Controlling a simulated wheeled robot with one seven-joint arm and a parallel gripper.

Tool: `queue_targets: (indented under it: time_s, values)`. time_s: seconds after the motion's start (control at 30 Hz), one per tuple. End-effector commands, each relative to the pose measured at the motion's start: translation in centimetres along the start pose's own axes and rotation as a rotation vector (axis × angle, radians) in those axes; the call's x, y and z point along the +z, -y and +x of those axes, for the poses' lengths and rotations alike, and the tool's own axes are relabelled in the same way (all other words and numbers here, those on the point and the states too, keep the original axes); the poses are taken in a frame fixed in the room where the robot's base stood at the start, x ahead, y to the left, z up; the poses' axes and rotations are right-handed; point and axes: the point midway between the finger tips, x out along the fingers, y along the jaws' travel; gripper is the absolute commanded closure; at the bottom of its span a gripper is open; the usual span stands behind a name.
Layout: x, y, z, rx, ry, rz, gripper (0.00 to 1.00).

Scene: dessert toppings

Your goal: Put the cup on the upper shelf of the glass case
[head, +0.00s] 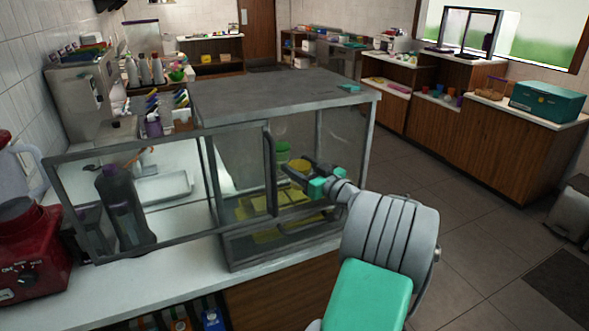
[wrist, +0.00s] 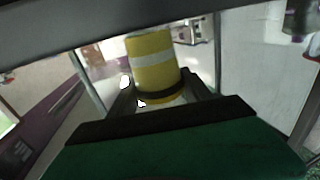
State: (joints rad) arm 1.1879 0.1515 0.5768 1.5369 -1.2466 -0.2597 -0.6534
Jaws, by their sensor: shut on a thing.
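The glass case (head: 275,90) stands on the counter with a grey metal top. Its framed glass door (head: 160,130) hangs open to the left. My gripper (head: 290,172) reaches through the open front into the case. It is shut on a yellow cup with a pale band, which fills the middle of the wrist view (wrist: 153,65). In the head view only a small yellow part of the cup (head: 300,165) shows behind my fingers. The contact between cup and shelf is hidden in both views.
A green item (head: 283,148) shows inside the case beside my gripper. Yellow items (head: 265,234) lie low in the case. A dark bottle (head: 122,205) stands behind the open door's glass. A red machine (head: 28,250) is at the left.

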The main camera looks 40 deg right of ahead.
Motion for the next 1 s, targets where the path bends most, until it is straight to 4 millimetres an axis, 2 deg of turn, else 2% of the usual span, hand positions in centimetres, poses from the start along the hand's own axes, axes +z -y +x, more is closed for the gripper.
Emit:
queue_targets:
  time_s: [0.3,0.33,0.57,0.8,0.9,1.0]
  values:
    - [0.26,0.15,0.09,-0.003,-0.001,-0.002,0.89]
    - [0.18,0.16,0.1,-0.003,0.0,-0.001,0.41]
    - [0.13,0.22,0.14,-0.004,0.0,-0.001,0.22]
    - [0.09,0.24,0.15,-0.005,0.0,0.0,0.21]
    - [-0.5,0.24,0.15,-0.005,0.0,0.0,0.21]
    - [0.21,0.53,-0.3,-0.01,-0.001,-0.002,0.21]
